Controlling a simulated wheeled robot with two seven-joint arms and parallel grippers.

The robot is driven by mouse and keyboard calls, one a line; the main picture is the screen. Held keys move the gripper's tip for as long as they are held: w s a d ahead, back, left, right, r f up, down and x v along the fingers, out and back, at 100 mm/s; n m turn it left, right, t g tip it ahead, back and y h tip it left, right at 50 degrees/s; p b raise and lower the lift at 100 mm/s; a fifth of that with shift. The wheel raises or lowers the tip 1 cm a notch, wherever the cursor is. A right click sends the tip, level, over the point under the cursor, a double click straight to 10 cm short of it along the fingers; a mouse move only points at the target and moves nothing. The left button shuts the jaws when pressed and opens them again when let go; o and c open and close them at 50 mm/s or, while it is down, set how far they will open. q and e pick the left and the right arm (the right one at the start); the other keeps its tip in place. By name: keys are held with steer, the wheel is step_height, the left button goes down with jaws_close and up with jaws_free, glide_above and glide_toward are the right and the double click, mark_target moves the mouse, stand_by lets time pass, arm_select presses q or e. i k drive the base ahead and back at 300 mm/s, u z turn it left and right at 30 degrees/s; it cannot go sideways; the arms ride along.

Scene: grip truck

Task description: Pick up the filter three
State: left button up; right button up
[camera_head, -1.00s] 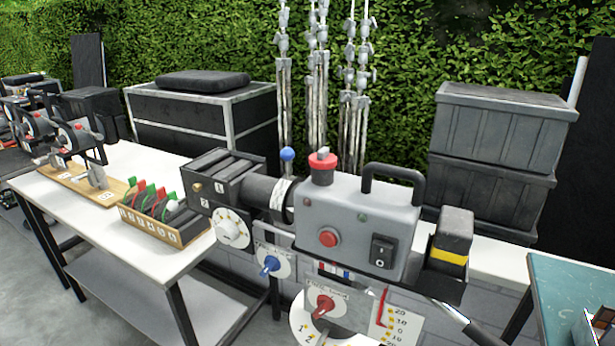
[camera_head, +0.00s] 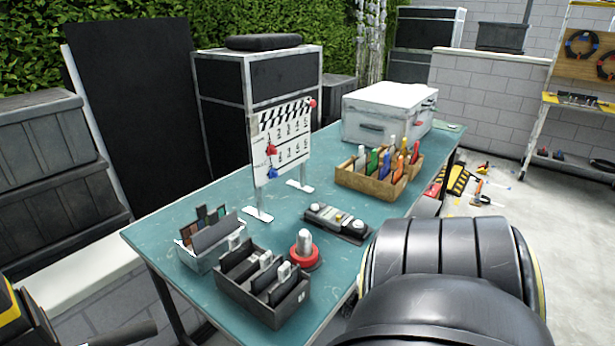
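A dark open box (camera_head: 239,296) stands at the near end of the teal table (camera_head: 335,190). Several dark upright plates with pale tabs stand in its slots. Just behind it to the left is a grey open box (camera_head: 190,262) holding upright plates, some with coloured faces. These plates may be filters, but no number is readable on them, so I cannot tell which one is filter three. Neither of my grippers is in view.
A clapperboard (camera_head: 285,138) stands on the teal table, with a button panel (camera_head: 337,222), a red-based knob (camera_head: 304,250), a wooden rack (camera_head: 372,187) of coloured tools and a white case (camera_head: 388,112). Black cases and a dark panel stand behind.

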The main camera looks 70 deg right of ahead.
mark_target(263, 279)
steer(key=z, duration=1.9)
steer(key=k, duration=0.5)
steer(key=z, duration=1.7)
steer(key=i, duration=2.75)
steer(key=u, duration=3.3)
